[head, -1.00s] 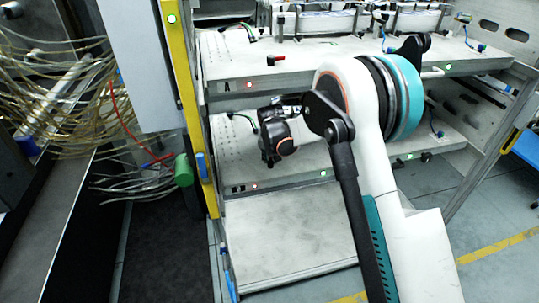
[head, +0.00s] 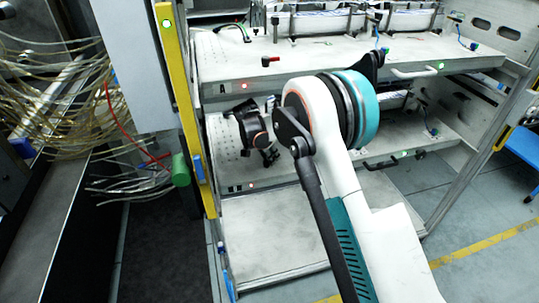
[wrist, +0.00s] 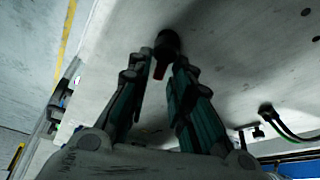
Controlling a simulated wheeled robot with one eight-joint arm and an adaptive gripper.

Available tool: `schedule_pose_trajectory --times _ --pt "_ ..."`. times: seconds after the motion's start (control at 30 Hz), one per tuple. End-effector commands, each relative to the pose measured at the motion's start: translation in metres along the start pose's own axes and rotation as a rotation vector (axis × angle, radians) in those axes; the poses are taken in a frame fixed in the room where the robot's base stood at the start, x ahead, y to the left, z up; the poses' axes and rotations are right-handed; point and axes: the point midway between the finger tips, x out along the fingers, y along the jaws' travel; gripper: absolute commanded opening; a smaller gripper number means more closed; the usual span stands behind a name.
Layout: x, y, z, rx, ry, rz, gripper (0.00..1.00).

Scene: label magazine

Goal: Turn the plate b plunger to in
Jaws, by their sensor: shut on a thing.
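Plate b is the lower pale shelf (head: 290,205), with a small lit marker on its front edge. My gripper (head: 268,156) is over its left part, below the upper plate. In the wrist view my gripper's two fingers (wrist: 164,62) reach up the picture and are shut on the plate b plunger (wrist: 167,42), a dark knob with a red piece beneath it. The knob stands on the pale plate face (wrist: 225,60). The plunger is hidden behind my gripper in the head view, and I cannot tell how it is turned.
The upper plate A (head: 340,65) carries a red-tipped plunger (head: 270,60) and lies close above my gripper. A yellow post (head: 183,110) stands at left, with loose tubing (head: 60,110) beyond. A black cable (wrist: 285,128) is at right in the wrist view.

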Motion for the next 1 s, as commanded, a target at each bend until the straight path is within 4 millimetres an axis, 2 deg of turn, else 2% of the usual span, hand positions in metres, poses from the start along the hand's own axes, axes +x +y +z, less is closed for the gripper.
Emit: schedule_pose_trajectory --times 0.3,0.9,0.93,0.97,1.0 --pt "-0.0005 0.0019 0.0008 0.131 -0.001 0.053 0.0" --pt "-0.0004 0.0025 0.0012 0.164 -0.002 0.067 0.0" --pt "-0.0004 0.0025 0.0012 0.164 -0.002 0.067 0.24" --pt "-0.0004 0.0025 0.0012 0.164 -0.001 0.067 0.3" --pt "-0.0004 0.0025 0.0012 0.164 -0.001 0.067 0.3"
